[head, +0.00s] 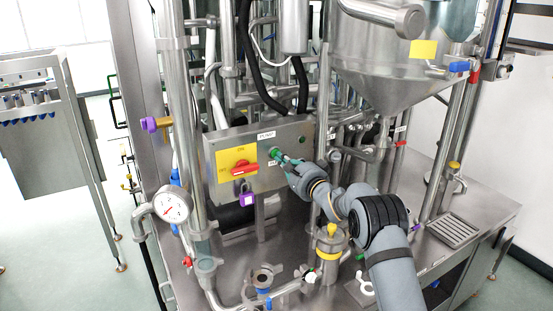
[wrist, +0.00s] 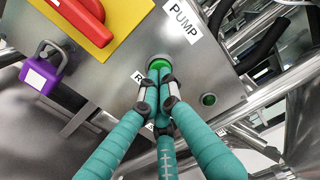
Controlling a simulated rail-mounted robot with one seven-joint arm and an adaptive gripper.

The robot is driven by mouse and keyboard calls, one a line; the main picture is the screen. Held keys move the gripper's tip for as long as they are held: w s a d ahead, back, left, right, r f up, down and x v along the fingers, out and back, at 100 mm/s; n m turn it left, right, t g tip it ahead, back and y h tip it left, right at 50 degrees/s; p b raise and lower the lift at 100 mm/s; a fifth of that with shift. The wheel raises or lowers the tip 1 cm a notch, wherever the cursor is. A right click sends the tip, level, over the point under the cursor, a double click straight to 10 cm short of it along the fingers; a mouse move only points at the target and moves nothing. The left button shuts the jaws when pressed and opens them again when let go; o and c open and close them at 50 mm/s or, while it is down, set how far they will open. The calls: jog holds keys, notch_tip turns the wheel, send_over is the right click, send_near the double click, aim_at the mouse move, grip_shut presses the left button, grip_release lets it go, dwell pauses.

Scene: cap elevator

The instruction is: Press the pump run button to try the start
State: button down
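The steel control box (head: 222,151) carries a PUMP label (head: 266,135) and a round green button (head: 275,153) under it. In the wrist view the green button (wrist: 158,66) is directly beyond my fingertips, with a label starting with R partly hidden behind a finger. My gripper (head: 284,160) points at this button, its teal fingers drawn together and empty; it also shows in the wrist view (wrist: 158,88). The tips overlap the button's lower edge; I cannot tell whether they touch it. A small green indicator (wrist: 208,99) sits lower right on the panel, unlit-looking.
A red rotary switch (head: 244,169) on a yellow plate (head: 232,158) is left of the button. A purple padlock (head: 246,198) hangs below it. A pressure gauge (head: 172,206) stands at left, and a steel hopper (head: 393,75) is above right. Pipes crowd around the box.

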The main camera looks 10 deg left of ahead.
jog(key=shift+b+v, duration=1.25)
jog(key=shift+v, duration=0.7)
